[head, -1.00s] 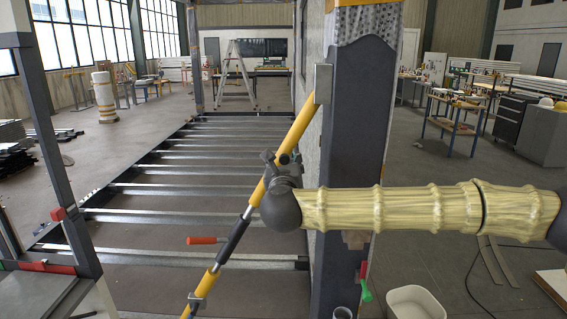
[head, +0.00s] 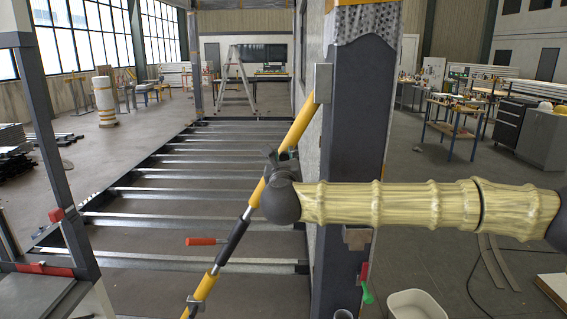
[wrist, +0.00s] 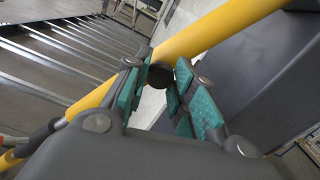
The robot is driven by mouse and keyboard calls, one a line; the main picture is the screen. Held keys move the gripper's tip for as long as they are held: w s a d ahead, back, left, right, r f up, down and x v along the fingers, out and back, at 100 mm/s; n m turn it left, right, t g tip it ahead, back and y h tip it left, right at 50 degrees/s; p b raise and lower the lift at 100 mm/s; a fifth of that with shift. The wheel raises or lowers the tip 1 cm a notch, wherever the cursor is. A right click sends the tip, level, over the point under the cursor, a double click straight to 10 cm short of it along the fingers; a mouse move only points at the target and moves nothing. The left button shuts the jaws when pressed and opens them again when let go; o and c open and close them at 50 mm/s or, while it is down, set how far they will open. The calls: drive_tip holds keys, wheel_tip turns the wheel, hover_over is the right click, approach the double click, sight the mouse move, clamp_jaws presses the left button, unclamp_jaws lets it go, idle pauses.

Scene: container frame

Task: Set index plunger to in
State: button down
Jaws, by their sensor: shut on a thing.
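The index plunger shows in the wrist view as a dark round knob (wrist: 160,74) on the side of a yellow diagonal brace (wrist: 215,28). My gripper (wrist: 161,78) has its teal-padded fingers on either side of the knob and is shut on it. In the head view the brace (head: 303,113) runs from a bracket on the dark post down to the lower left. My gripper (head: 279,160) is at the brace's middle there, and my wrist hides the knob. How far in the plunger sits cannot be told.
The dark post (head: 347,150) stands right behind my forearm. A red-handled tool (head: 206,241) lies at the floor frame (head: 175,222), left of the brace. A white bin (head: 415,303) is at the lower right. The open floor frame stretches away behind the brace.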

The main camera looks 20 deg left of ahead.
drive_tip(key=c, duration=1.4)
unclamp_jaws()
drive_tip(key=shift+w, duration=0.1)
drive_tip(key=shift+c, duration=0.2)
drive_tip(key=o, duration=0.3)
drive_tip(key=shift+w, duration=0.1)
drive_tip(key=v, duration=1.2)
